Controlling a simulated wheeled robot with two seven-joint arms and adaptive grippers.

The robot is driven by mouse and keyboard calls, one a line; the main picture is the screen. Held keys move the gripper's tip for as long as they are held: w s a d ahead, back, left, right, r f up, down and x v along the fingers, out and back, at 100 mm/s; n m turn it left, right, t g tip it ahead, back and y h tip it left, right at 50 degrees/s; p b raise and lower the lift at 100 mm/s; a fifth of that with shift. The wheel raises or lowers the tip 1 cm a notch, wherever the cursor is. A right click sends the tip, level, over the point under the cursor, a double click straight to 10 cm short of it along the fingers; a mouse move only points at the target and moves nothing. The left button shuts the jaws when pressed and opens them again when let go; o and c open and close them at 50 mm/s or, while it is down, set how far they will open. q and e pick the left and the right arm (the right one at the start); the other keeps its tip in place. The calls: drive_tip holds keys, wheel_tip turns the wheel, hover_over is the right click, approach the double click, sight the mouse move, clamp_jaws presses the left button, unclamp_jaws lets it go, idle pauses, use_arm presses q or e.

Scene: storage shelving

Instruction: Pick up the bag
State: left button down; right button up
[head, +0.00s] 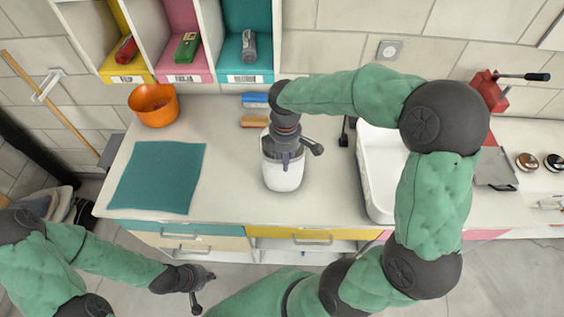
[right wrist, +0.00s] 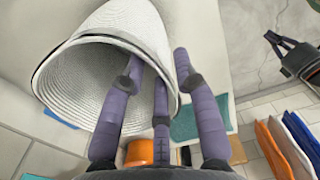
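The bag (head: 284,178) is a white, woven, open-topped bag standing upright on the counter in the middle of the head view. In the right wrist view the bag (right wrist: 85,85) shows its round mouth and ribbed inside. My right gripper (head: 285,158) points down at the bag's mouth. In the right wrist view its purple-grey fingers (right wrist: 160,70) straddle the rim, with a gap between the tips; whether they touch the wall is unclear. My left gripper (head: 205,278) hangs low in front of the counter, away from the bag; its fingers are too small to read.
A teal mat (head: 158,176) and an orange pot (head: 154,104) lie left of the bag. Blue and tan items (head: 254,121) lie behind it. A white sink (head: 379,172) is to the right. Shelf compartments (head: 246,72) hang above the back. The counter between mat and bag is clear.

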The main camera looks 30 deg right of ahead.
sight(284, 180)
drive_tip(key=shift+f+b, duration=0.55)
drive_tip(key=shift+f, duration=3.05)
clamp_jaws()
